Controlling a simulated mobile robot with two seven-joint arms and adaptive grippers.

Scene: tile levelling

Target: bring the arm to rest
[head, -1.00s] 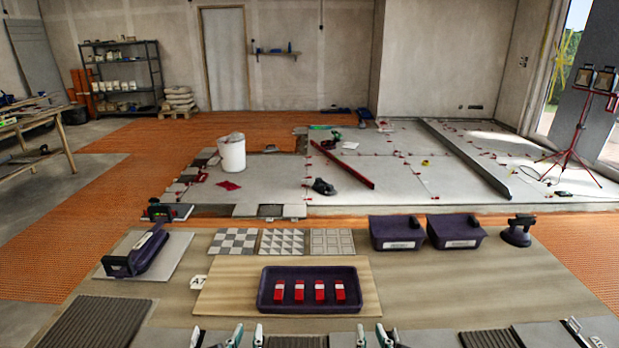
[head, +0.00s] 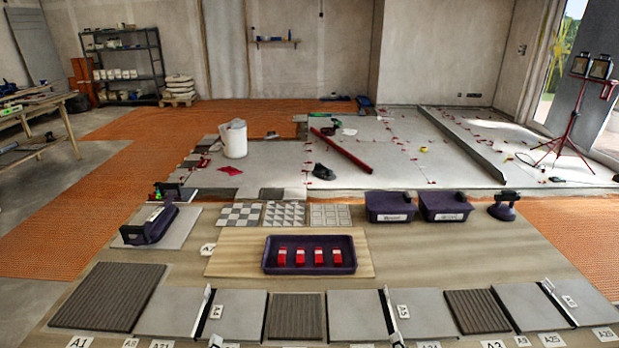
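Neither of my grippers can be made out in the head view. Small pale pieces at the bottom edge are too cut off to identify. The dark purple tray (head: 348,266) lies on a wooden board (head: 232,258) in the middle of the bench and holds several red-and-white pieces (head: 318,257). Nothing of mine touches the tray.
Grey tiles (head: 240,312) and ribbed dark panels (head: 108,296) line the near edge, with thin upright strips between some. Patterned tiles (head: 284,214), two purple bins (head: 391,207), a suction cup (head: 504,205) and a purple tool (head: 149,225) stand farther back. Bare bench (head: 450,255) is clear.

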